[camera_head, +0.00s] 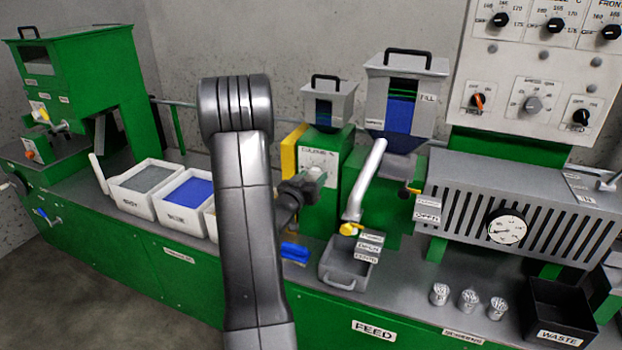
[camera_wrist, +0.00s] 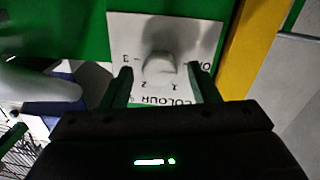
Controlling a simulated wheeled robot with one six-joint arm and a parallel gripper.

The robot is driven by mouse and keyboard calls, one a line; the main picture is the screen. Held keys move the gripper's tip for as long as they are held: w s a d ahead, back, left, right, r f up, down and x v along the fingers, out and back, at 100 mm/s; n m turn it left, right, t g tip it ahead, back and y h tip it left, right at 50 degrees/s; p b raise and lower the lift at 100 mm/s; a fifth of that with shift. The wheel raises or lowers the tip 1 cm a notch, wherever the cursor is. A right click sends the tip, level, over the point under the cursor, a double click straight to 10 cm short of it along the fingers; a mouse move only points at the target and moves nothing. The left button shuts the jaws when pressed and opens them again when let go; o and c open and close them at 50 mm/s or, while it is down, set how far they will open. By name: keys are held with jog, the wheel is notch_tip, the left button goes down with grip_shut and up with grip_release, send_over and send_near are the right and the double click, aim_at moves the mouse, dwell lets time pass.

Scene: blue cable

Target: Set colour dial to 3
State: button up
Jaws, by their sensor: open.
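The colour dial's white plate (camera_head: 319,160) is on the green feeder housing in the head view, with its knob hidden behind my gripper (camera_head: 303,186). In the wrist view the plate (camera_wrist: 126,33) appears upside down, with the word COLOUR along its lower edge. The pale round knob (camera_wrist: 160,62) is at its middle, with marks 3 at left, 2 below left and 1 below right. Which mark the knob points to is unclear. My gripper (camera_wrist: 160,72) is open, one finger on each side of the knob. Contact with the knob is not visible.
A yellow panel (camera_wrist: 250,48) stands beside the plate. A white bin of blue pellets (camera_head: 187,198) is at left. A blue-handled item (camera_head: 294,252) lies below my gripper.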

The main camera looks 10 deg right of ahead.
jog(key=c, duration=1)
jog(key=shift+b, duration=0.3)
